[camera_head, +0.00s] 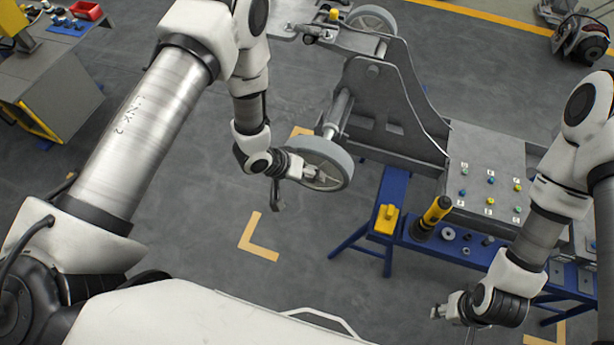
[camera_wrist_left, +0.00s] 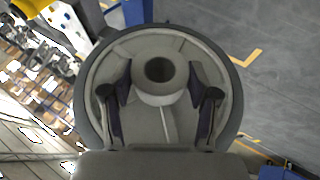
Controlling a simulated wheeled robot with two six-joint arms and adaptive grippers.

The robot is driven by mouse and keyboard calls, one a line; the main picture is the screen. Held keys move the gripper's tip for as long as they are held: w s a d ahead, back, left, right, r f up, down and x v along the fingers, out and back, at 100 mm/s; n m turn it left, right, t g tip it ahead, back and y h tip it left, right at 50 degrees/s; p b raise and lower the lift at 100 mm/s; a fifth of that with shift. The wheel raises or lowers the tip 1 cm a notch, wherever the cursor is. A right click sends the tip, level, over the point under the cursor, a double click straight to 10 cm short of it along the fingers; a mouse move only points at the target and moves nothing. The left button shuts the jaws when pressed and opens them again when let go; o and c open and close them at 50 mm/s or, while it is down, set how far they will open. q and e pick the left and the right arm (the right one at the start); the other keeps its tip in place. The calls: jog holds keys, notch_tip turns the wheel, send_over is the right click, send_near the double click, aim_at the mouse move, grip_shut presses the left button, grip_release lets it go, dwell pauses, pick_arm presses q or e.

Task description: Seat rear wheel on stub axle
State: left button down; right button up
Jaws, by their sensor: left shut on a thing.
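The rear wheel (camera_head: 333,152) is a grey-tyred wheel at the near end of the stub axle (camera_head: 340,108), which sticks out from the grey chassis (camera_head: 385,85). My left gripper (camera_head: 308,172) is shut on the wheel's hub from the outer side. In the left wrist view the wheel (camera_wrist_left: 98,52) fills the middle, with the two fingers of my left gripper (camera_wrist_left: 160,100) on either side of its round hub. How far the axle goes into the hub is hidden. My right gripper (camera_head: 452,310) is low at the right, away from the wheel; its finger gap is too small to judge.
A blue stand (camera_head: 392,190) carries a yellow block (camera_head: 386,217), a black-and-yellow tool (camera_head: 435,212) and small parts below the chassis panel (camera_head: 490,165). Another wheel (camera_head: 372,20) is on the chassis's far side. Open floor lies left of the wheel.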

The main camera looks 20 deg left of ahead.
aim_at(306, 164)
pick_arm(q)
jog(key=shift+w, duration=1.25)
jog(key=shift+w, duration=0.35)
jog(key=shift+w+d, duration=0.1)
jog(key=shift+w, duration=0.55)
jog(key=shift+w, duration=0.3)
jog(key=shift+w+r, duration=0.1)
jog(key=shift+w, duration=0.85)
jog(key=shift+w, duration=0.35)
jog(key=shift+w, duration=1.1)
jog(key=shift+c, duration=1.1)
grip_release()
jog(key=shift+d, duration=0.1)
